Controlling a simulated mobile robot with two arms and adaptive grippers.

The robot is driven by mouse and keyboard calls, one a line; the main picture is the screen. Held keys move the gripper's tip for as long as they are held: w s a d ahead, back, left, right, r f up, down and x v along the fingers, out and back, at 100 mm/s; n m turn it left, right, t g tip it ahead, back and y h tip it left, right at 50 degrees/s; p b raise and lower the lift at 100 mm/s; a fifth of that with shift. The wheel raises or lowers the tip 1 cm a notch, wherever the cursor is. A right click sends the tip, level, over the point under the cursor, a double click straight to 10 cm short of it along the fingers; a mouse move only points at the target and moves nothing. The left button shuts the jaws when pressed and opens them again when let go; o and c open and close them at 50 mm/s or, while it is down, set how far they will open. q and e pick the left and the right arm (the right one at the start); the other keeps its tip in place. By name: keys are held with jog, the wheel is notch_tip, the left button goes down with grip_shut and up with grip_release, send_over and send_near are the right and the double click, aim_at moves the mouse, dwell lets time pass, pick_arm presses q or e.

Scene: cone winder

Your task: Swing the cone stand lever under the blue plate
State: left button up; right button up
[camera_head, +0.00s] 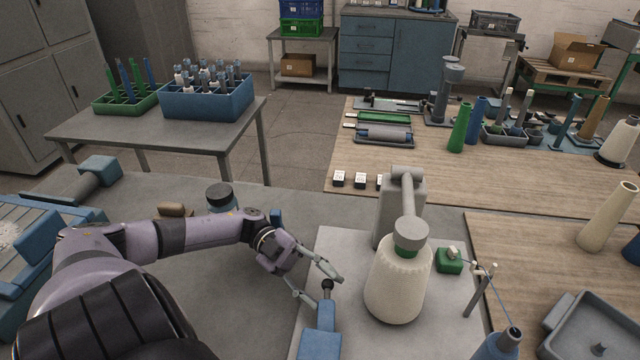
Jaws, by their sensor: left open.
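The cone winder's grey stand (386,222) rises on a light base plate, with a large cream yarn cone (398,282) in front of it. My right gripper is not in view.
A green block (449,260) and a thread guide post (480,290) stand right of the cone. A blue cone (497,345) and a grey tray (590,330) lie at lower right. A dark-lidded jar (220,197) stands behind my left arm. Small white-topped blocks (360,180) line the wooden table's edge.

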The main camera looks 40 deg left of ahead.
pick_arm(q)
jog(key=shift+r, duration=0.5)
notch_tip(320, 180, up, 9)
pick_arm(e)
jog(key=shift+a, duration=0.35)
pick_arm(q)
jog(key=shift+c, duration=0.2)
